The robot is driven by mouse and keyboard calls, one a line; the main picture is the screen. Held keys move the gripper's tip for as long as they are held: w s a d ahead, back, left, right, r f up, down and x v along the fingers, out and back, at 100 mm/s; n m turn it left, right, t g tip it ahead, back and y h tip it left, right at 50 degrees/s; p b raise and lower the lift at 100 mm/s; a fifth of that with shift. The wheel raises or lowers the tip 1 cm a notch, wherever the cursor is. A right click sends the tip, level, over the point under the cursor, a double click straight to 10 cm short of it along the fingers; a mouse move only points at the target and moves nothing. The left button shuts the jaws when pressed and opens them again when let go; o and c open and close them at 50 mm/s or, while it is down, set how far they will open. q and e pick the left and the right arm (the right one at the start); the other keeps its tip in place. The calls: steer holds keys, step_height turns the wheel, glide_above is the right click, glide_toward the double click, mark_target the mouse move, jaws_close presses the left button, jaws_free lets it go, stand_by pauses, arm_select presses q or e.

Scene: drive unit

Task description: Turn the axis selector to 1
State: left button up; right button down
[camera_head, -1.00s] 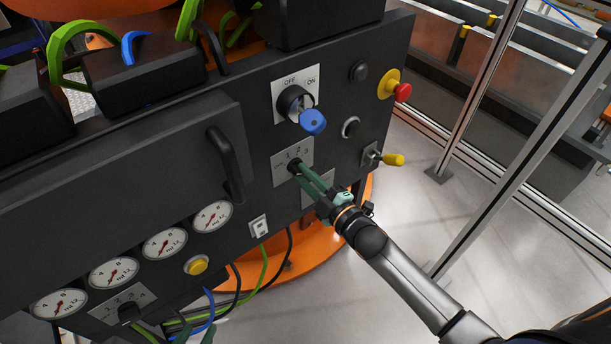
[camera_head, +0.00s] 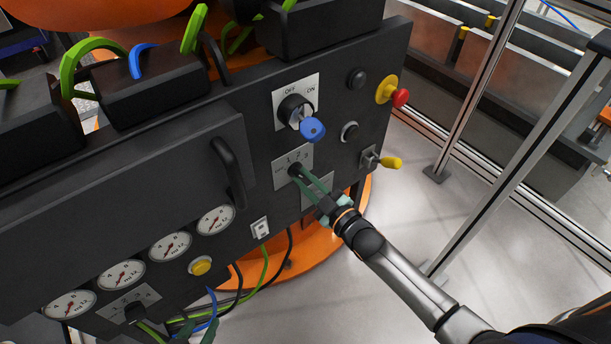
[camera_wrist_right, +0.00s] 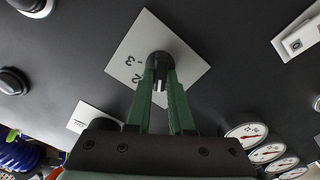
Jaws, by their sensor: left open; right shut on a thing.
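The axis selector is a black knob (camera_head: 295,169) on a pale plate (camera_head: 306,157) marked 1 2 3, below the OFF/ON switch. My right gripper (camera_head: 299,175) is shut on this knob, its green fingers on either side. In the right wrist view the knob (camera_wrist_right: 158,60) sits between the fingertips, with a pale pointer mark toward the bottom of the picture. The digits 3 and 2 show left of the fingers; the 1 is hidden. My left gripper (camera_head: 198,329) is open at the bottom edge, partly cut off, near the cables.
A blue-handled OFF/ON switch (camera_head: 312,129) sticks out just above. A yellow-tipped lever (camera_head: 390,162) and a red emergency button (camera_head: 400,97) are to the right. A handle (camera_head: 228,172) protrudes left.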

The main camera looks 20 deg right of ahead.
steer(key=shift+m+p, duration=0.4)
steer(key=shift+m, duration=0.8)
steer(key=c, duration=0.8)
jaws_free()
steer(key=p+v, duration=0.2)
steer(key=v, duration=1)
steer(key=shift+s, duration=0.25)
steer(key=shift+d, duration=0.1)
